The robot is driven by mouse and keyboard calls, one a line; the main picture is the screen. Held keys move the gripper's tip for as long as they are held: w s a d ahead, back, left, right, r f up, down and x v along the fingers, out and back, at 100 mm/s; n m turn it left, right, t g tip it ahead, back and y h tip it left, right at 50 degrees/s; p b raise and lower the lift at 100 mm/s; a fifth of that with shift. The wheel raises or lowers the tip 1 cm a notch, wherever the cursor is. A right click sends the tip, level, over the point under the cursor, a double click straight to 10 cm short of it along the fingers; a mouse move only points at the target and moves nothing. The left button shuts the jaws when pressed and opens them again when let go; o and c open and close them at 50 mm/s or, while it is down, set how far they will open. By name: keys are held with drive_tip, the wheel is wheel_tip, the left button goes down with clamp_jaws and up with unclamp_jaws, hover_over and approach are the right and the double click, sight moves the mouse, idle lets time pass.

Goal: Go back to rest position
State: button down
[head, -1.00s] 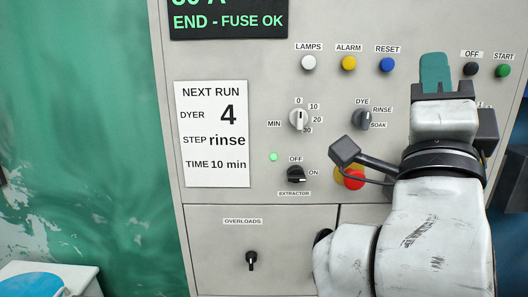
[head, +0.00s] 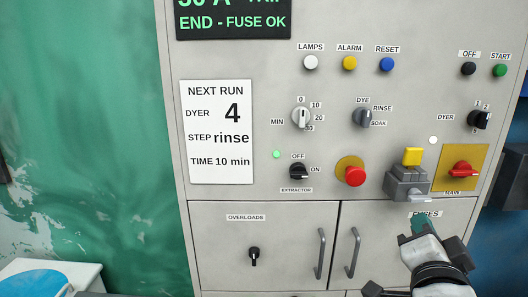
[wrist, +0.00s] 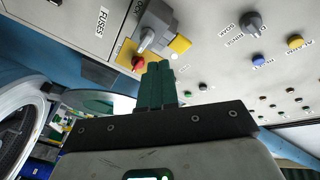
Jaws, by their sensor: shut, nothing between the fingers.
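My gripper (head: 420,226) is low at the right of the head view, in front of the fuses door of the control panel (head: 225,50). Its green fingers are shut together with nothing between them. In the wrist view my gripper (wrist: 157,68) points toward the tilted panel, below the grey handle (wrist: 152,35) with its yellow block. The same grey handle with a yellow top (head: 408,180) shows in the head view, just above my fingertips. I cannot tell whether the fingers touch the panel; they look apart from it.
A red mushroom button (head: 355,176) and a red main switch (head: 463,168) flank the grey handle. Two bar handles (head: 321,253) stick out from the lower doors. A white box (head: 50,275) stands at the lower left. A round machine door (wrist: 20,135) shows in the wrist view.

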drive_tip(key=s+d+f+n+g+y, duration=0.2)
drive_tip(key=s+f+n+g, duration=0.3)
drive_tip(key=f, duration=0.8)
drive_tip(key=s+d+f+n+g+y, duration=0.15)
drive_tip(key=s+f+g, duration=0.4)
drive_tip(key=f, duration=0.85)
drive_tip(key=s+a+f+n+g+y, duration=0.1)
drive_tip(key=s+f+n+g, duration=0.1)
drive_tip(key=s+f, duration=0.4)
drive_tip(key=s+a+f+n+g+y, duration=0.1)
drive_tip(key=s+f, duration=0.5)
drive_tip(key=s, duration=0.9)
drive_tip(key=n+g+y, duration=0.1)
drive_tip(key=n+g, duration=0.1)
drive_tip(key=n, duration=0.1)
drive_tip(key=shift+a+f+n, duration=0.2)
drive_tip(key=shift+f+n, duration=0.15)
